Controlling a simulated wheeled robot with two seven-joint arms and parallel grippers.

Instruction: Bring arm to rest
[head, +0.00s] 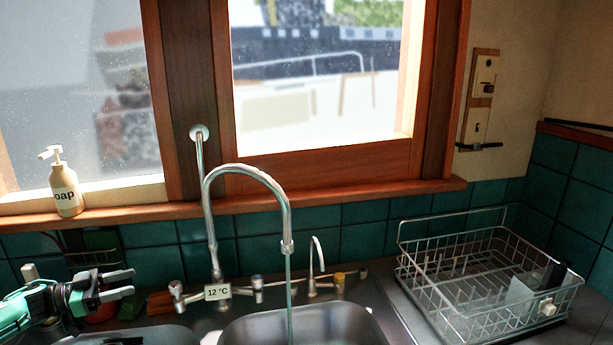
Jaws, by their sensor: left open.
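My left gripper (128,284) comes in from the lower left edge, attached to a green and black arm. Its two grey fingers point right and are apart, with nothing between them. It is in front of the items at the back of the counter, left of the faucet (211,225). My right gripper is not in the head view.
Water runs from the tall faucet into the metal sink (345,322). A label reads 12 °C. A wire dish rack (440,290) stands at right on the counter. A soap bottle (66,192) stands on the wooden windowsill (350,198). A red round thing is partly hidden behind my left gripper.

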